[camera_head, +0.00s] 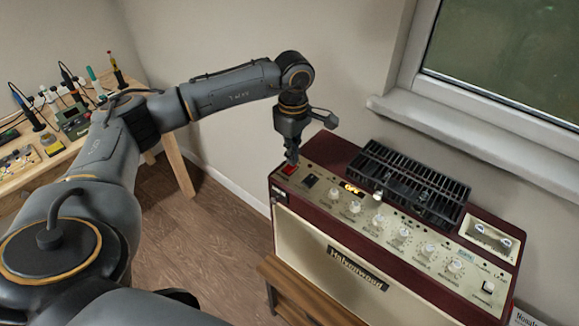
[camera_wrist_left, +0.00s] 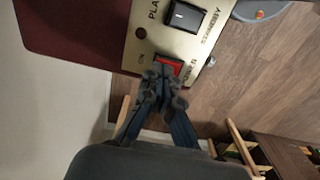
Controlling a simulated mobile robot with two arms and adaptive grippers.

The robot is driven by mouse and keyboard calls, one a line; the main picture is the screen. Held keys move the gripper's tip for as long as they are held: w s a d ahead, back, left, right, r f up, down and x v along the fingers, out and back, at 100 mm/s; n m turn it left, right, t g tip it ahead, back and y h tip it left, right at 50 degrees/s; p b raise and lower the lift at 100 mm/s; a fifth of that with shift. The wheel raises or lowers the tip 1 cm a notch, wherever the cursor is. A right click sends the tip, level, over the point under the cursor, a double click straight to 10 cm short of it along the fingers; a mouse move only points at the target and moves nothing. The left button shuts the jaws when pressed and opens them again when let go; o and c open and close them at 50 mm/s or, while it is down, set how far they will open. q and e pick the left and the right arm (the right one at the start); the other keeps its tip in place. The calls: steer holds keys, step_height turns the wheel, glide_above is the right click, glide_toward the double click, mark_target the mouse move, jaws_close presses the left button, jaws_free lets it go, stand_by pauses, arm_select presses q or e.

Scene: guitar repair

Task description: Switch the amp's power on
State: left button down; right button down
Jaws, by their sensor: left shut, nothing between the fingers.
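The amp (camera_head: 352,268) is a dark red cabinet with a cream front and a sloping metal control panel, standing on a wooden bench. Its red power switch (camera_head: 289,170) sits at the panel's left end, and it also shows in the left wrist view (camera_wrist_left: 168,65). The black standby switch (camera_head: 309,181) is beside it. My left gripper (camera_head: 292,160) points down with its fingers shut and empty. Its fingertips are right at the red switch and partly cover it; I cannot tell whether they touch. My right gripper is not in view.
A black slatted grille (camera_head: 410,185) lies on top of the amp. A window sill (camera_head: 470,130) runs along the wall behind. A workbench (camera_head: 50,165) with several tools stands at the left. The wooden floor (camera_head: 215,225) between workbench and amp is clear.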

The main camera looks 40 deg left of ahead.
arm_select(q)
steer(key=shift+f+b, duration=0.4)
steer(key=shift+f, duration=0.15)
steer(key=shift+r+p, duration=2)
steer(key=shift+r, duration=1.55)
steer(key=shift+s+f, duration=0.1)
